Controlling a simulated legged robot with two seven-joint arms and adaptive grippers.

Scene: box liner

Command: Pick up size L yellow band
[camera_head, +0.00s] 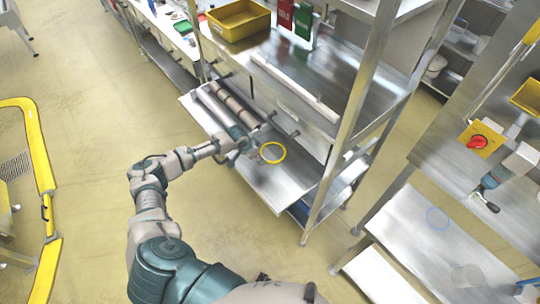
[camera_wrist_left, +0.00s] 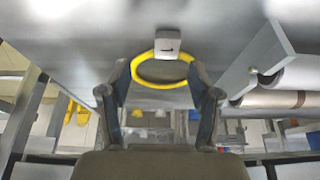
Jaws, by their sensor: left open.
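The yellow band (camera_head: 272,152) is a thin ring at a metal tray surface, in the middle of the head view. My left gripper (camera_head: 250,147) is beside the band. In its wrist view the left gripper (camera_wrist_left: 160,92) is open, one finger at each side of the band; contact is unclear. My right gripper (camera_head: 485,203) appears small at the right of the head view, its jaws unclear.
A metal shelf rack (camera_head: 345,135) stands beside the tray, its post close by. Rollers (camera_head: 228,104) lie on the tray left of the band. A blue ring (camera_head: 437,218) lies on a metal table at right.

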